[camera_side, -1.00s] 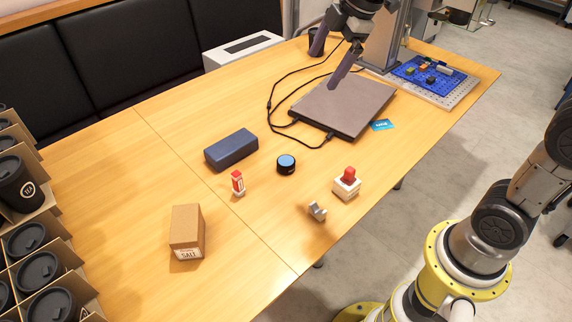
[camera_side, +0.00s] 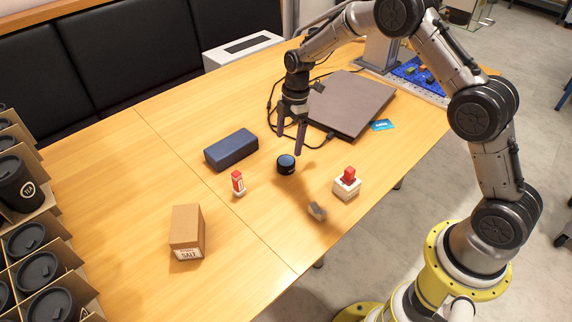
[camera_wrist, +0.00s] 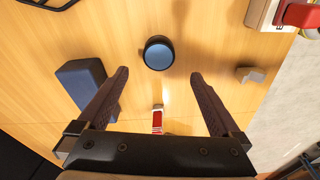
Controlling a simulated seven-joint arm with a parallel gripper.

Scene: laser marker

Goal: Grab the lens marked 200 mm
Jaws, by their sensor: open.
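A short black cylinder with a blue glassy top, which looks like the lens (camera_side: 286,165), stands on the table; I cannot read a 200 mm marking on it. It also shows in the wrist view (camera_wrist: 158,54), just beyond the fingertips and centred between them. My gripper (camera_side: 291,144) points down, open and empty, above the table near the lens. In the wrist view, its two dark fingers (camera_wrist: 159,73) are wide apart with a gap wider than the lens.
A dark blue case (camera_side: 231,149) lies left of the lens. A red and white tube (camera_side: 238,183), a small grey piece (camera_side: 317,211) and a white block with a red top (camera_side: 347,184) stand nearer. A closed laptop (camera_side: 350,105) lies behind, with black cables. A salt box (camera_side: 187,232) stands front left.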

